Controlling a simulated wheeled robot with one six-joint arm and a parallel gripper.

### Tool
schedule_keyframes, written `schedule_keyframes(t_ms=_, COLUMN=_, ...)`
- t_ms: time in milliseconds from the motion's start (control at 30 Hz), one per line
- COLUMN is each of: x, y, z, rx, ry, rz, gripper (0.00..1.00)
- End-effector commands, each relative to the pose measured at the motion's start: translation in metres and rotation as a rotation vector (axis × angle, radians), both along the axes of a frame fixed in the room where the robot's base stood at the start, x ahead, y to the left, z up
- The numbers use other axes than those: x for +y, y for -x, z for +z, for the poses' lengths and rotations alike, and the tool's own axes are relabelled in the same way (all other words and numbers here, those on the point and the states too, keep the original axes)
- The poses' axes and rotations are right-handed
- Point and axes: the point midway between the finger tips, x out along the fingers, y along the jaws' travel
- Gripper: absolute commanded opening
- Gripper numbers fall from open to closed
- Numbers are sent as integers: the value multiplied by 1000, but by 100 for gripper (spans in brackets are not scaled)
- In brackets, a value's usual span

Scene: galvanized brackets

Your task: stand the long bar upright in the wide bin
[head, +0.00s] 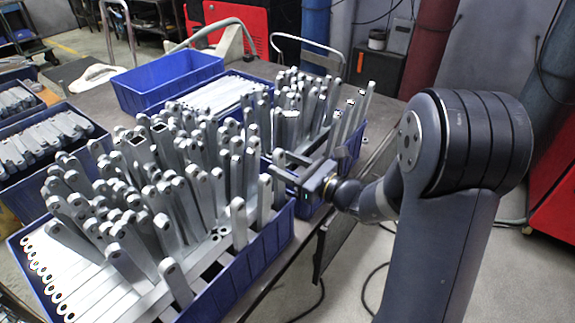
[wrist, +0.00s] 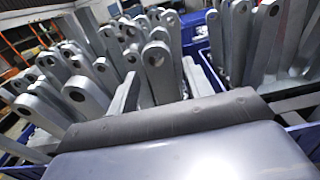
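Many grey galvanized bars (head: 172,280) with holed ends stand upright or lean, packed in the large blue bin (head: 262,262) at the front, which looks the widest. I cannot tell which one is the long bar. My gripper (head: 278,164) is at that bin's right side, its two fingers pointing left and spread apart. In the wrist view the fingers (wrist: 207,98) also show apart, with no bar clearly held between them. A holed bar (wrist: 160,72) stands beyond them, and taller bars (wrist: 238,42) stand to the right. The gripper body hides the lower parts of the bars.
An empty-looking blue bin (head: 165,78) stands at the back of the table. A bin (head: 305,205) with upright bars is behind my gripper. More bins with bars (head: 48,138) are at the left. Open floor (head: 350,270) lies right of the table edge.

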Motion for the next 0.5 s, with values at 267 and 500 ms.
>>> schedule_keyframes(t_ms=267, x=0, y=0, z=-2, rx=3, ry=1, rz=0, gripper=54)
schedule_keyframes(t_ms=500, x=-16, y=11, z=-2, rx=1, ry=1, rz=-4, gripper=54)
